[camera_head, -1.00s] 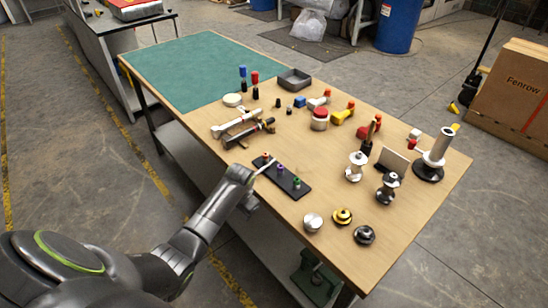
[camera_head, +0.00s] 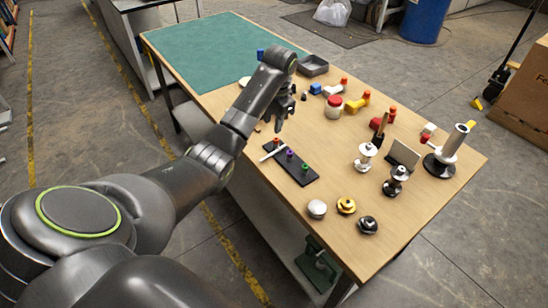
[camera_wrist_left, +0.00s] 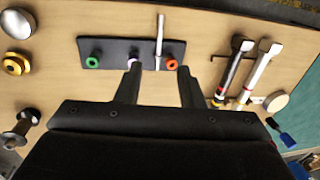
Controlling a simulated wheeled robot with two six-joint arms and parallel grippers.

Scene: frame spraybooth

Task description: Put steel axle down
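The steel axle is a thin silver rod (camera_head: 270,155) lying across the black peg plate (camera_head: 301,174), between its orange and purple pegs. In the left wrist view the axle (camera_wrist_left: 159,38) crosses the plate (camera_wrist_left: 112,46) beside the orange peg (camera_wrist_left: 171,64); one end sticks out past the plate's edge. My left gripper (camera_head: 281,119) is raised near the plate's far end, apart from the axle. In the left wrist view its two fingers (camera_wrist_left: 159,68) are spread with nothing gripped; the axle shows beyond the gap. My right gripper is not in view.
Two long tools (camera_wrist_left: 230,74) lie beside the plate and are mostly hidden by my arm in the head view. Knobs (camera_head: 346,206) sit near the front edge. Stands (camera_head: 396,181), a red-lidded jar (camera_head: 334,107) and a grey tray (camera_head: 313,66) stand farther off.

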